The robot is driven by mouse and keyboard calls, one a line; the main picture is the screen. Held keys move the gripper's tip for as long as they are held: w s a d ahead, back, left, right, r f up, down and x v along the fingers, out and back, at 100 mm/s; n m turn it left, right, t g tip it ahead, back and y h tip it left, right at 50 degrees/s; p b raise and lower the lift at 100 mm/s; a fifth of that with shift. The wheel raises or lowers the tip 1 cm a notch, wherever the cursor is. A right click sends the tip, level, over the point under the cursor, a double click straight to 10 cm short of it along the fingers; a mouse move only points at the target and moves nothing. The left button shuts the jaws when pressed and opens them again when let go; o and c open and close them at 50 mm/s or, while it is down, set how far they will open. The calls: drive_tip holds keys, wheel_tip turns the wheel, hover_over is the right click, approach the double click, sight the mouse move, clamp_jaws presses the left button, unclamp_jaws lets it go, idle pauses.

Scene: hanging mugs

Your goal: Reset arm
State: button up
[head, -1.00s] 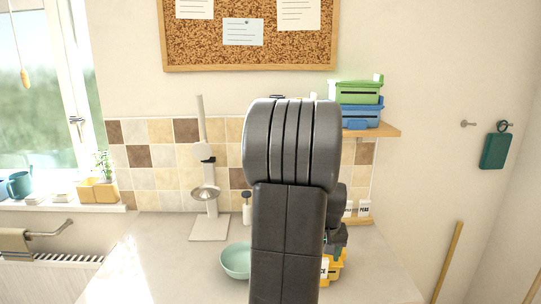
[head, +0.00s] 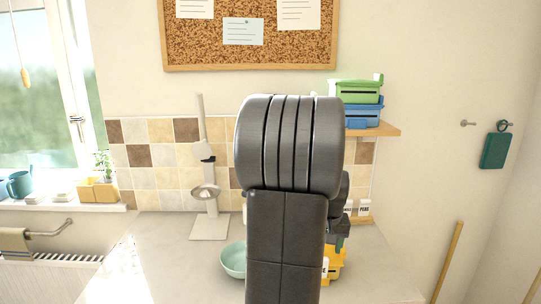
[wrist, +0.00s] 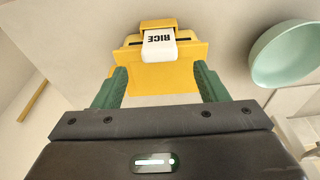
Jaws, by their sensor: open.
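My gripper (wrist: 158,92) is open in the wrist view, with its two green fingers spread apart and nothing held between them. A yellow container (wrist: 185,72) with a white label reading RICE lies just ahead of the fingertips. In the head view my own dark arm fills the middle and hides most of the gripper. Part of the yellow container (head: 337,264) shows at the arm's right side, on the counter.
A mint bowl (head: 233,260) sits on the counter (head: 165,275) left of my arm; it also shows in the wrist view (wrist: 288,54). A grey stand (head: 208,222) is behind it. A shelf (head: 388,131) holds blue (head: 361,112) and green (head: 357,92) containers. The counter's left front is clear.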

drive_tip(key=f, duration=0.2)
drive_tip(key=w+f, duration=0.1)
drive_tip(key=f, duration=0.2)
drive_tip(key=shift+f, duration=0.15)
wheel_tip(320, 180, up, 4)
drive_tip(key=p, duration=0.3)
drive_tip(key=shift+f, duration=0.2)
drive_tip(key=shift+w+r+p, duration=0.1)
drive_tip(key=shift+r+p, duration=1.6)
drive_tip(key=shift+r, duration=0.05)
